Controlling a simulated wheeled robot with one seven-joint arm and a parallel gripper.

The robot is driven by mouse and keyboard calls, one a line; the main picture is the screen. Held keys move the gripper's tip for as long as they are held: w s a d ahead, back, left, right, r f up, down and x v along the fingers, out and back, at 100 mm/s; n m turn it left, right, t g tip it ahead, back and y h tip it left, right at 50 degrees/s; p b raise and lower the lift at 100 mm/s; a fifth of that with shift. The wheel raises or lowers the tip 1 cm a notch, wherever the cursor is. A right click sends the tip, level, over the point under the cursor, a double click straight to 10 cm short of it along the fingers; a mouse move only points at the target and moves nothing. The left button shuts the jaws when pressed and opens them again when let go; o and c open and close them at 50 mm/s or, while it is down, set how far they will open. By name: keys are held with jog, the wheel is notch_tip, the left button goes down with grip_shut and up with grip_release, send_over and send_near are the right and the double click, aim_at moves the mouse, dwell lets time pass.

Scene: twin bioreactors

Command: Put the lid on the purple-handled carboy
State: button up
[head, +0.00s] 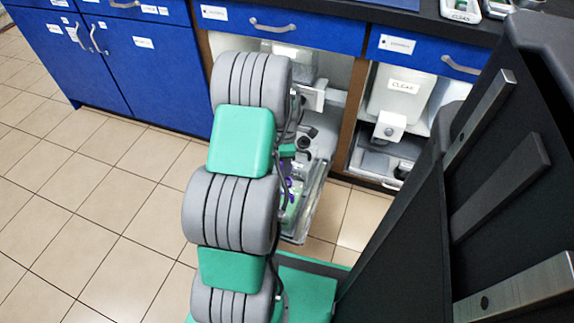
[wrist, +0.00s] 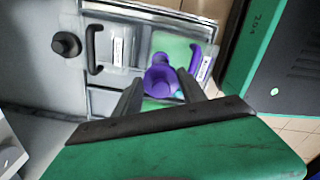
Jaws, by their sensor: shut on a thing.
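My gripper (wrist: 160,78) shows in the wrist view with its two dark fingers on either side of a purple round piece, which looks like the lid (wrist: 160,84). It is shut on that piece. Just beyond is a purple handle (wrist: 195,58), seemingly part of the purple-handled carboy, over a clear and green area. I cannot tell whether the lid touches the carboy's neck. In the head view my arm hides the gripper and most of the carboy; only a bit of purple (head: 288,188) shows beside it.
A clear tray (head: 313,200) reaches out from the open cabinet bay. Left of the purple pieces in the wrist view are a black handle (wrist: 95,50) and a black knob (wrist: 65,45). Tiled floor (head: 90,190) is clear at left.

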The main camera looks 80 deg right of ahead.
aim_at(288, 181)
jog(key=shift+s+f, duration=0.25)
notch_tip(288, 181, down, 6)
jog(key=b, duration=0.4)
jog(key=shift+b, duration=0.35)
jog(key=shift+s, duration=0.1)
jog(key=shift+f, duration=0.3)
dwell(0.7)
jog(key=shift+f, duration=0.2)
jog(key=o, duration=1.4)
jog(key=shift+o, duration=0.5)
